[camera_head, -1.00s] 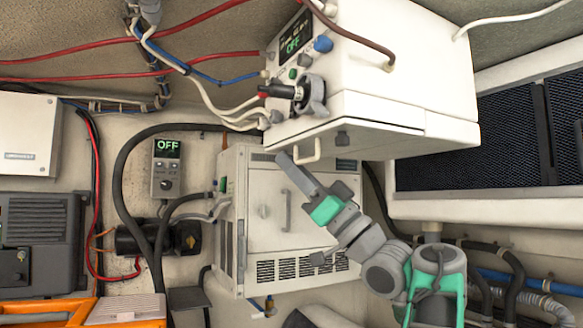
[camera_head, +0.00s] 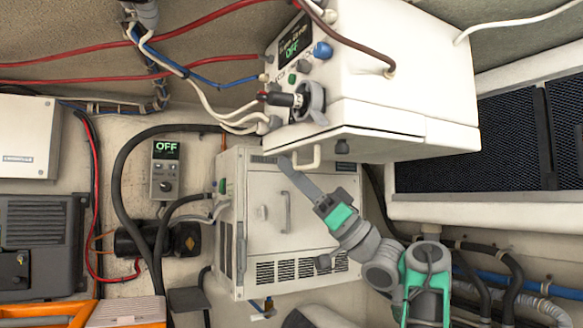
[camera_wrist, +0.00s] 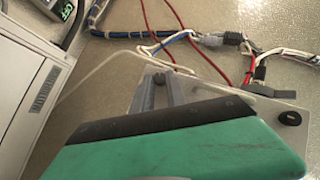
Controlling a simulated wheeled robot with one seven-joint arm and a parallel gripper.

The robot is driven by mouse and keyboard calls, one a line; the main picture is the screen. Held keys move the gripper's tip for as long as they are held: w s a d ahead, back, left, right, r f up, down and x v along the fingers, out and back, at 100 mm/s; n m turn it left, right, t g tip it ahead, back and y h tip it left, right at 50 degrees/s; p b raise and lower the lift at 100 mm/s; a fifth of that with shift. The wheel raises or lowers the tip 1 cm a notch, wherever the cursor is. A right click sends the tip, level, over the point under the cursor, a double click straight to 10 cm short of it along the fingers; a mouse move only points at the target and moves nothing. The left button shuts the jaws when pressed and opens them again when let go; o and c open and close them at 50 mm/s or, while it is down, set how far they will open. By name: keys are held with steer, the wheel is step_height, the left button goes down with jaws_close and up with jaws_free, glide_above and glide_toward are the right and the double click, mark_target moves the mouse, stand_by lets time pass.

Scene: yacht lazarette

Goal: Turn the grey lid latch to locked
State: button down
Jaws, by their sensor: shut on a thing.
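The upper white box (camera_head: 400,75) has a lid on its underside with a white U-shaped handle (camera_head: 308,162). My gripper (camera_head: 284,162) reaches up from below right to the lid's left end, just left of this handle. In the wrist view its grey fingers (camera_wrist: 165,92) are closed around a small dark grey piece (camera_wrist: 158,77), which appears to be the lid latch. The fingers hide most of it, so its turn position cannot be read. A dark knob (camera_head: 342,146) on the lid stands apart to the right and also shows in the wrist view (camera_wrist: 290,118).
A white cabinet (camera_head: 270,265) with a door handle stands just below my gripper. A wall controller (camera_head: 166,170) reading OFF is at the left. A red-and-black plug (camera_head: 280,99), a grey lever (camera_head: 312,103) and several cables crowd the upper box's left face.

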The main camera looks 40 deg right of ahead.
steer(key=n+g+y+p, duration=0.1)
steer(key=g, duration=0.1)
steer(key=n+g+y+p, duration=0.1)
steer(key=g+y+p, duration=0.1)
steer(key=shift+w+d+r+y, duration=0.15)
steer(key=shift+w+y, duration=0.05)
steer(key=shift+y, duration=0.1)
steer(key=shift+n+g+y+p, duration=0.4)
steer(key=shift+n+g+p, duration=0.1)
steer(key=shift+g+p, duration=0.25)
steer(key=c, duration=1.3)
jaws_free()
steer(key=shift+c, duration=0.2)
steer(key=shift+f, duration=0.2)
